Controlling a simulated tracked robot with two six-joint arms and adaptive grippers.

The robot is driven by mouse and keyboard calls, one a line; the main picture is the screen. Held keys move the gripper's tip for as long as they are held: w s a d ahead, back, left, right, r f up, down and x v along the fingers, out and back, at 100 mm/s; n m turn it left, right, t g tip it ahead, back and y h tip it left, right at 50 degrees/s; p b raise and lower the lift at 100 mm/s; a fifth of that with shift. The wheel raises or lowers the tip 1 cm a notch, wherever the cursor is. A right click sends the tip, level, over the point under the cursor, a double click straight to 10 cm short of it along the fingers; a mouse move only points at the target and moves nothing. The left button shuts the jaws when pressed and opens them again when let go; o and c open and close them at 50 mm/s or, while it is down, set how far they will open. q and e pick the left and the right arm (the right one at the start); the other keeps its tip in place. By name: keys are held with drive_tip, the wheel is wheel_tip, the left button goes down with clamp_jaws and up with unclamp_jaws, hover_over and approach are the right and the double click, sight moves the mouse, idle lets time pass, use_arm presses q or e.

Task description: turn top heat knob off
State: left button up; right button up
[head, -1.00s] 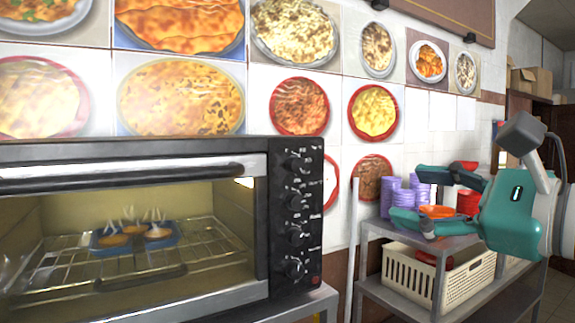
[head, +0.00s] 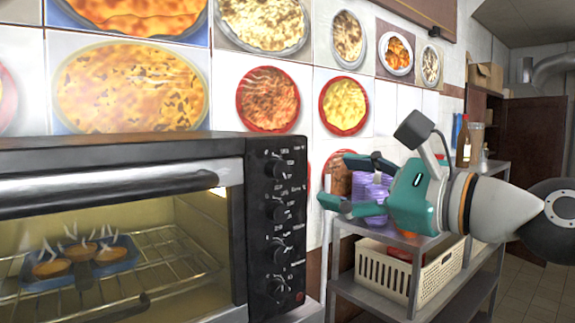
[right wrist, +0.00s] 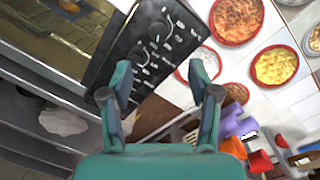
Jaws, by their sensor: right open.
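The oven (head: 120,165) stands at the left in the head view, with a black control panel (head: 262,235) on its right side. A column of several dark knobs runs down the panel, with the top knob (head: 277,167) near its upper edge. My right gripper (head: 338,182) is open and empty, to the right of the panel and apart from it. In the right wrist view, the panel (right wrist: 128,75) and some knobs (right wrist: 159,31) show beyond the open fingers. Which knob is the top heat one cannot be read. My left gripper is not in view.
A blue tray (head: 82,265) with steaming food sits on the oven's rack. A metal shelf (head: 375,302) behind my right gripper holds purple stacked dishes (head: 370,190) and a cream basket (head: 400,272). Food pictures cover the wall.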

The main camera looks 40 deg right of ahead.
sight(282, 171)
drive_tip(key=w, duration=0.4)
drive_tip(key=w+a+p, duration=0.1)
drive_tip(key=w, duration=0.3)
drive_tip(key=w+a, duration=0.1)
drive_tip(key=w, duration=0.2)
drive_tip(key=shift+w+p, duration=0.3)
drive_tip(key=shift+w, duration=0.1)
